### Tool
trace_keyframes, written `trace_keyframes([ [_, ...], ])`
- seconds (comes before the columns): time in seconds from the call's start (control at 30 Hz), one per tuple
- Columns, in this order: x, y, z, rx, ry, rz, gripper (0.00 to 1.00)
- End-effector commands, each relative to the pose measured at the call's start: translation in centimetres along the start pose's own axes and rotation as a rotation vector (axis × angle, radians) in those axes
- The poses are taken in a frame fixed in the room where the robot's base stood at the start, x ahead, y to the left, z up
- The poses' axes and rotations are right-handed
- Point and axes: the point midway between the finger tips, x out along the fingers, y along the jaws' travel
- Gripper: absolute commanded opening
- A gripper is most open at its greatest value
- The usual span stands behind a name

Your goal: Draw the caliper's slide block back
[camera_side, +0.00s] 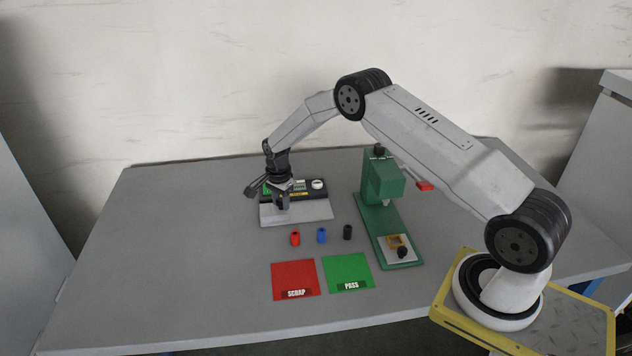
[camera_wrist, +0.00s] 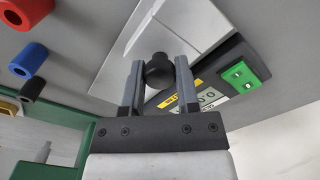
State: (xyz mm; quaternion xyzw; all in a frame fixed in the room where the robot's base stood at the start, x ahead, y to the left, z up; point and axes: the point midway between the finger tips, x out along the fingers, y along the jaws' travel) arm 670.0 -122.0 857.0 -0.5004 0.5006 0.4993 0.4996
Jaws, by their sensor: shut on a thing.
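The caliper (camera_side: 312,212) stands at the back left of the table, with a pale grey base plate and a dark body carrying a display and a green part. My gripper (camera_side: 281,204) points down over its left part and hides some of it. In the wrist view my gripper (camera_wrist: 158,82) has its two fingers on either side of a black round knob (camera_wrist: 158,70), and is shut on it. The knob stands against the caliper's pale part (camera_wrist: 190,28). The green part (camera_wrist: 240,76) and the display (camera_wrist: 212,99) show beside the right finger. The slide block itself is not clearly visible.
A green press (camera_side: 382,180) stands to the right. A red SCRAP mat (camera_side: 295,276) and green PASS mat (camera_side: 347,270) lie nearer. The table's left side is clear.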

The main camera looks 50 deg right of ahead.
Motion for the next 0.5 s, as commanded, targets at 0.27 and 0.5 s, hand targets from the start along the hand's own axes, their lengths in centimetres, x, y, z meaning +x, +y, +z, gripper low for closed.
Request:
trace_keyframes([
  [0.27,-0.08,-0.05,0.01,0.0,0.0,-0.001,0.0],
  [0.5,-0.13,0.6,-0.75,0.001,-0.001,0.0,0.0],
])
